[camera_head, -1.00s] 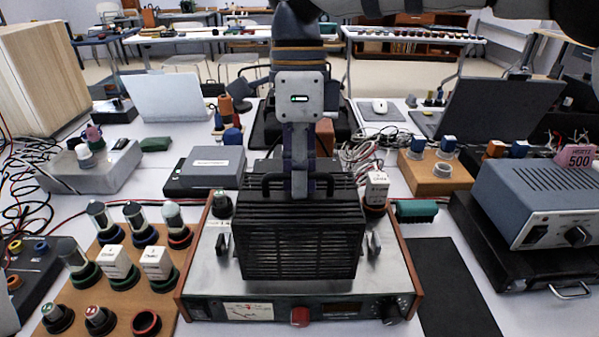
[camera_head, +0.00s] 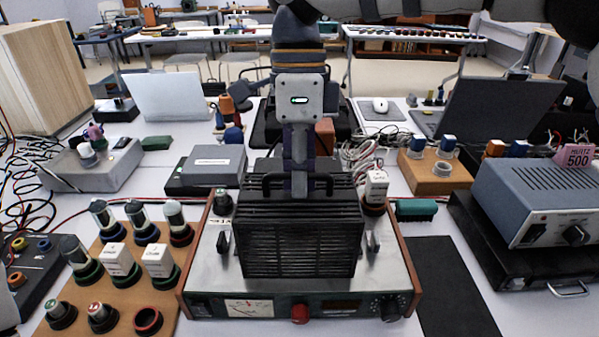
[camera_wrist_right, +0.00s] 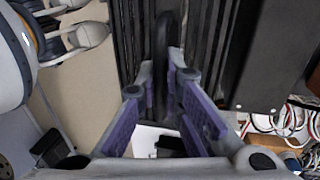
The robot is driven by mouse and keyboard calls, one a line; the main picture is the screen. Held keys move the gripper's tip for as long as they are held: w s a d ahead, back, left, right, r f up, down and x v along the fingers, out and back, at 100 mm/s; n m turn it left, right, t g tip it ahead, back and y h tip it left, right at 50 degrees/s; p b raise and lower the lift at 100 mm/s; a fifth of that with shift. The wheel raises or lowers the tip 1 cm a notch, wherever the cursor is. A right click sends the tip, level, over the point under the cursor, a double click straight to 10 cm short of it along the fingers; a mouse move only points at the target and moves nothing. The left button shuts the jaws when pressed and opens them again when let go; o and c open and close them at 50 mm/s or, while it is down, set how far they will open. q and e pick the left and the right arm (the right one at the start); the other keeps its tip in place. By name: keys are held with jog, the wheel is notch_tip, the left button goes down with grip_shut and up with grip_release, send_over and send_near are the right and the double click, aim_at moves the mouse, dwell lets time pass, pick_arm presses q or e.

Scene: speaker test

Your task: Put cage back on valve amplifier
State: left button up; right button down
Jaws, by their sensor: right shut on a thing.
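The black slatted cage (camera_head: 300,240) is over the middle of the valve amplifier (camera_head: 215,270), upright and square to its front. I cannot tell whether its lower edge touches the top plate. The amplifier has a silver top, wooden sides, a meter and a red knob. My right gripper (camera_head: 299,190) comes down from above and is shut on the cage's handle. In the right wrist view, the purple-padded fingers (camera_wrist_right: 165,110) close around the dark handle bar (camera_wrist_right: 162,60). The cage hides the middle of the amplifier's top. My left gripper is not in view.
A wooden board (camera_head: 100,262) with several valves stands left of the amplifier. A black mat (camera_head: 450,285) lies to the right, with a grey instrument (camera_head: 540,200) beyond it. A grey box (camera_head: 212,165) and cables (camera_head: 365,155) are behind.

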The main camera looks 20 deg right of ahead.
jog(key=shift+f, duration=0.25)
jog(key=c, duration=1.7)
grip_release()
jog(key=shift+o, duration=0.2)
